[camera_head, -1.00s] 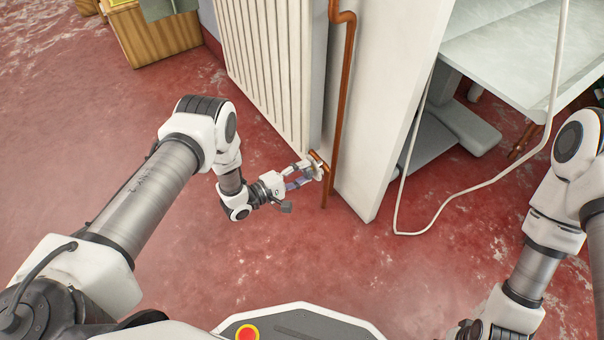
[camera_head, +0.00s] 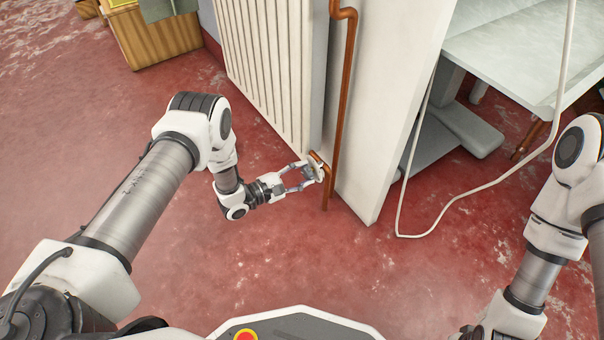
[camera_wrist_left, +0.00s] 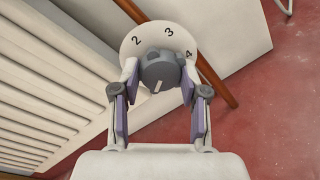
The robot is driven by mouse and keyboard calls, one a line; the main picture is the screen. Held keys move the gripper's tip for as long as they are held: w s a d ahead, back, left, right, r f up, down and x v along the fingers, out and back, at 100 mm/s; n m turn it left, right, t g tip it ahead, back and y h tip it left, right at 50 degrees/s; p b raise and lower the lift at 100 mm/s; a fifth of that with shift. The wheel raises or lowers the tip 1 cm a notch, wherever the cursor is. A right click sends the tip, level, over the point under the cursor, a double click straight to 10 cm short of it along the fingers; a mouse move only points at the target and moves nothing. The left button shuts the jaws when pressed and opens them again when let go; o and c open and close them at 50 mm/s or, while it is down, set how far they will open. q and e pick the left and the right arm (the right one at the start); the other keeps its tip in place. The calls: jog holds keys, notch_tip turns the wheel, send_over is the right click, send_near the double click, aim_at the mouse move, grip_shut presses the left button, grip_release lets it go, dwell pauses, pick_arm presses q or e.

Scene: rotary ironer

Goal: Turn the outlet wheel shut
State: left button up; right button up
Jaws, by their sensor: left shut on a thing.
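The outlet wheel (camera_wrist_left: 161,70) is a grey knob with a pale mark, in front of a white dial plate (camera_wrist_left: 141,39) numbered 2, 3 and 4 where I can read it. My left gripper (camera_wrist_left: 160,82) is shut on the wheel, one finger on each side of it. In the head view my left gripper (camera_head: 314,175) reaches the copper pipe's low end beside the radiator, and it largely hides the wheel there. My right gripper is out of view; only part of my right arm shows at the right edge.
The white ribbed radiator (camera_head: 262,65) stands behind the wheel, with a copper pipe (camera_head: 345,90) rising beside it. A white panel (camera_head: 385,110) stands just right. A white hose (camera_head: 450,205) loops on the red floor. Open floor (camera_head: 270,265) lies in front.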

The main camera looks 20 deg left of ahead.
pick_arm(q)
jog(key=o, duration=1.1)
jog(key=v, duration=1.2)
jog(key=shift+f, duration=0.1)
